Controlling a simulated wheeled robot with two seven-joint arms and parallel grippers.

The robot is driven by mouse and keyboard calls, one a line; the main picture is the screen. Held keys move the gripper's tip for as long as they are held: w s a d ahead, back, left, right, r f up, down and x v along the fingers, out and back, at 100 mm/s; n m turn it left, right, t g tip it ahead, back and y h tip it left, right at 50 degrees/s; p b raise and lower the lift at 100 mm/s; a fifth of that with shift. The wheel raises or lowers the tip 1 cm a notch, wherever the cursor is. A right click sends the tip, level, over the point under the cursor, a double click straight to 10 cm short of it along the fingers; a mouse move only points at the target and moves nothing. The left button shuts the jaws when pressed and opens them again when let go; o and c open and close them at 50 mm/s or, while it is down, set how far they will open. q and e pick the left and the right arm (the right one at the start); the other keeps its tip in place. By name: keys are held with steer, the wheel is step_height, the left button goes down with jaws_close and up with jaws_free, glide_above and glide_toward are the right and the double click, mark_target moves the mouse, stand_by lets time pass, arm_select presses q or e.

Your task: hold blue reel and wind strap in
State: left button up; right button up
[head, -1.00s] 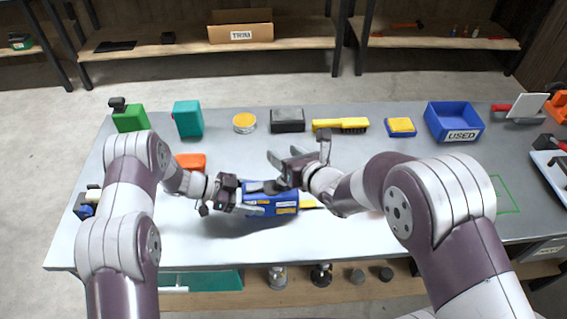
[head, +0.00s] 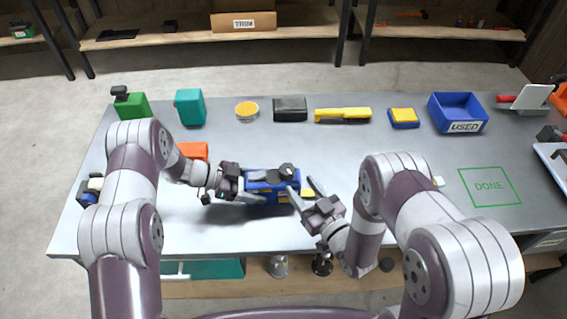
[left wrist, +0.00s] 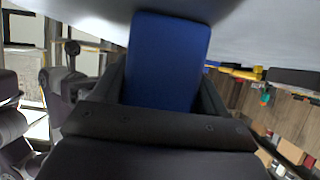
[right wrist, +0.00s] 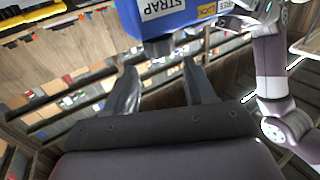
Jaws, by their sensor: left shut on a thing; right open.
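The blue reel (head: 262,190) is a box-shaped body near the middle of the table, with a dark crank on its top and yellow on its right side. My left gripper (head: 243,191) is shut on its left end; the blue body also shows between the fingers in the left wrist view (left wrist: 165,60). My right gripper (head: 308,192) is open and empty just right of the reel. In the right wrist view the reel (right wrist: 180,18) with a STRAP label is beyond the open fingers (right wrist: 160,85). The strap's full run is hidden.
Along the back stand a green object (head: 131,104), a teal box (head: 190,106), a yellow round tin (head: 247,111), a black box (head: 290,109), a yellow brush (head: 342,115) and a blue USED bin (head: 484,115). A green DONE outline (head: 490,187) marks clear table at right.

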mark_target(283, 164)
steer(key=x, duration=0.9)
steer(key=shift+w+a+r, duration=0.1)
steer(key=shift+w+a, duration=0.1)
steer(key=shift+w, duration=0.05)
steer(key=shift+c, duration=0.3)
steer(key=c, duration=0.6)
